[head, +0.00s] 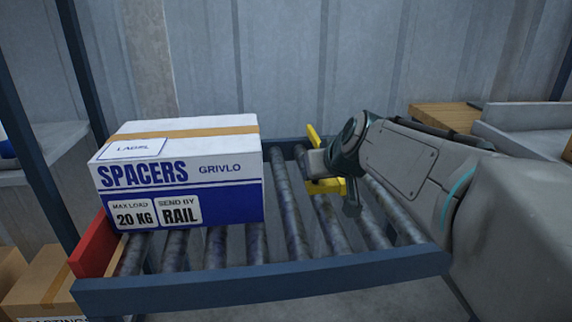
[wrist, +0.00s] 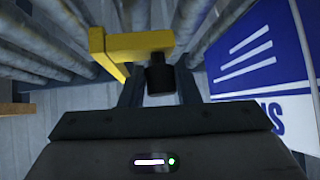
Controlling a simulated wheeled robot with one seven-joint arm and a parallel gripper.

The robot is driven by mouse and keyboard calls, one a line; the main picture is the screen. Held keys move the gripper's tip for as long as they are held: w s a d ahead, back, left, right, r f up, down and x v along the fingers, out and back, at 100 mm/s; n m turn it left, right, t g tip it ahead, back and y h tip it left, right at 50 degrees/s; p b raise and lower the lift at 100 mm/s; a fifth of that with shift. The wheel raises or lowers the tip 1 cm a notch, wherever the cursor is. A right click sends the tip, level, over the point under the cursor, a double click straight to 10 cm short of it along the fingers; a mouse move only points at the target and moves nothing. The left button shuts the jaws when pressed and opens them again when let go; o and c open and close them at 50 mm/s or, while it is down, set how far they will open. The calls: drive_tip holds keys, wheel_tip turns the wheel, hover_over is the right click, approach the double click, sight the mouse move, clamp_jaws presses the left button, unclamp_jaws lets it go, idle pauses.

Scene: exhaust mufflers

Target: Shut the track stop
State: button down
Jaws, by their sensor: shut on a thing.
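The track stop (head: 326,187) is a yellow piece at the roller track, right of the middle in the head view. Part of it shows below my gripper and a slanted yellow part rises behind it. In the wrist view the yellow stop (wrist: 140,42) is an angled bar with a dark round knob (wrist: 160,76) at one end. My gripper (head: 322,163) is at the stop, and in the wrist view its fingers (wrist: 159,88) are shut on the knob. My gripper and arm hide part of the stop in the head view.
A white and blue SPACERS box (head: 181,183) sits on the rollers, left of the stop. A red end plate (head: 94,246) stands at the track's left end. A blue rail (head: 260,287) edges the front. Bare rollers (head: 290,210) lie between box and gripper.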

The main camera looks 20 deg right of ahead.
drive_tip(key=shift+s+f, duration=0.15)
drive_tip(key=shift+f, duration=0.55)
drive_tip(key=c, duration=1.1)
unclamp_jaws()
drive_tip(key=shift+a, duration=0.1)
drive_tip(key=shift+r, duration=0.15)
